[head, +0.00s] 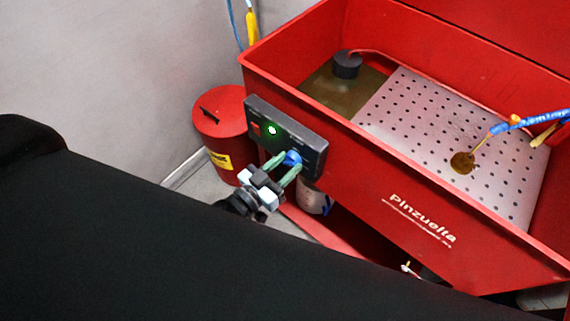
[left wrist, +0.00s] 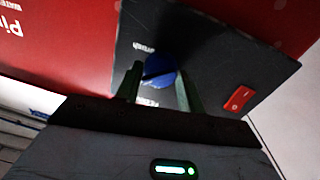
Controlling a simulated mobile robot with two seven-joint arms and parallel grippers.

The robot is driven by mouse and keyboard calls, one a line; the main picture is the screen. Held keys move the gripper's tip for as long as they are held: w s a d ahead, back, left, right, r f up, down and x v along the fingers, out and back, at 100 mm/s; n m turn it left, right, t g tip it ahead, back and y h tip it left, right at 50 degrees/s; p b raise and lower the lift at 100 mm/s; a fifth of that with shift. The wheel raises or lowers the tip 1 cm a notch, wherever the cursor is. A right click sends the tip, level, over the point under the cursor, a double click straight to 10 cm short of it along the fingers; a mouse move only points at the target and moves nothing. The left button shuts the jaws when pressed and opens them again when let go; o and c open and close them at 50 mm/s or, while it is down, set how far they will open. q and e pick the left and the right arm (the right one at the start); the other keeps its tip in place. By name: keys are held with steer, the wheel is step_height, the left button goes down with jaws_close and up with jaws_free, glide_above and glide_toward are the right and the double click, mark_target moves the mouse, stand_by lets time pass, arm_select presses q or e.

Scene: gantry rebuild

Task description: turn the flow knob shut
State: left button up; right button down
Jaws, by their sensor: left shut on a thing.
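The flow knob is a round blue knob (head: 292,158) on a dark control panel (head: 300,138) fixed to the front of a red wash tank. My left gripper (head: 283,163) has its green fingers shut on the knob, one on each side. In the left wrist view the blue knob (left wrist: 160,70) sits between the two green fingers (left wrist: 158,88), with a dark slanted line across its face. The panel also carries a lit green light (head: 272,130) and a red switch (head: 256,128). My right gripper is not in view.
The red tank (head: 420,210) holds a perforated tray (head: 420,125), murky liquid, a black cylinder (head: 347,65) and a blue hose (head: 540,118) pouring brown fluid. A red can (head: 220,125) stands left of the panel, near the wall. My dark arm covers the lower left.

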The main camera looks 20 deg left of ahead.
arm_select(q)
steer(key=n+b, duration=0.1)
steer(key=n, duration=0.9)
steer(key=shift+f+t, duration=0.15)
steer(key=shift+t, duration=0.25)
steer(key=shift+n, duration=0.4)
steer(key=o, duration=1)
steer(key=shift+c, duration=0.2)
steer(key=shift+s, duration=0.1)
steer(key=b+v, duration=0.1)
steer(key=v, duration=0.6)
steer(key=shift+s, duration=0.4)
steer(key=shift+a, duration=0.1)
